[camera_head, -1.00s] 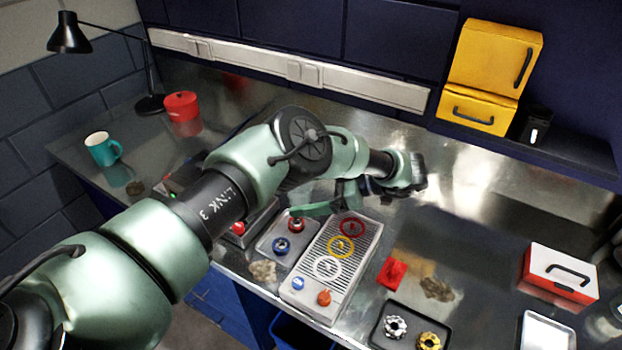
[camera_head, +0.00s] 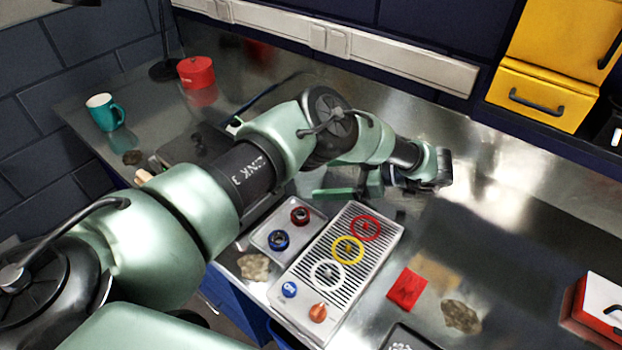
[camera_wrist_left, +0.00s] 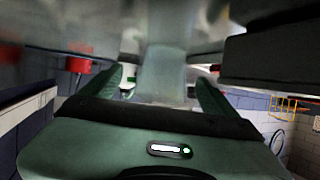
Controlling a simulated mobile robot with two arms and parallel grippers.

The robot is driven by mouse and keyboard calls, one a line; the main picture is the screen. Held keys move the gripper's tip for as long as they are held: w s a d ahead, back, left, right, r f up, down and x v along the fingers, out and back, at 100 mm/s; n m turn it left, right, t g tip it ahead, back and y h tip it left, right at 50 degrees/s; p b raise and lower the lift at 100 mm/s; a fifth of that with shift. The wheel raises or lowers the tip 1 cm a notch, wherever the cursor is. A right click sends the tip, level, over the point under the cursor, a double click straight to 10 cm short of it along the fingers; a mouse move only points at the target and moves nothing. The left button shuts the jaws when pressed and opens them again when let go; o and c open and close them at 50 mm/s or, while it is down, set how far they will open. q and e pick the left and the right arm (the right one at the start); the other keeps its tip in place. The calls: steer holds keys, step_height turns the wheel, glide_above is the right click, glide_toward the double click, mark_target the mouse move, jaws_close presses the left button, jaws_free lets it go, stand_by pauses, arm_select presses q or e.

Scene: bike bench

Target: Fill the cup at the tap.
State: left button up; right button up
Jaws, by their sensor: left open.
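A teal mug (camera_head: 105,112) with a pale inside stands upright at the far left of the metal bench. No tap can be made out for sure in the head view; my arm hides part of the bench. My left gripper (camera_head: 340,192) is over the bench, behind the slotted plate and well to the right of the mug. Its green fingers are apart in the left wrist view (camera_wrist_left: 162,92), with no object clearly between them. My right gripper is not in view.
A slotted plate (camera_head: 309,308) with red, yellow and white rings sits at front centre, beside a small tray (camera_head: 262,240) with red and blue knobs. A red pot (camera_head: 197,73) stands behind the mug. Yellow drawers (camera_head: 545,98) and a red-white box (camera_head: 600,305) are at right.

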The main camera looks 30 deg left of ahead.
arm_select(q)
steer(key=p+x, duration=0.1)
steer(key=x, duration=0.2)
steer(key=p+x, duration=0.1)
steer(key=shift+s+a+p, duration=0.3)
steer(key=shift+s+a, duration=0.05)
steer(key=shift+s, duration=0.05)
steer(key=shift+s+a+f, duration=0.1)
steer(key=shift+a+f, duration=0.2)
steer(key=shift+a, duration=0.05)
steer(key=c, duration=1.5)
step_height(320, 180, up, 20)
steer(key=b, duration=0.1)
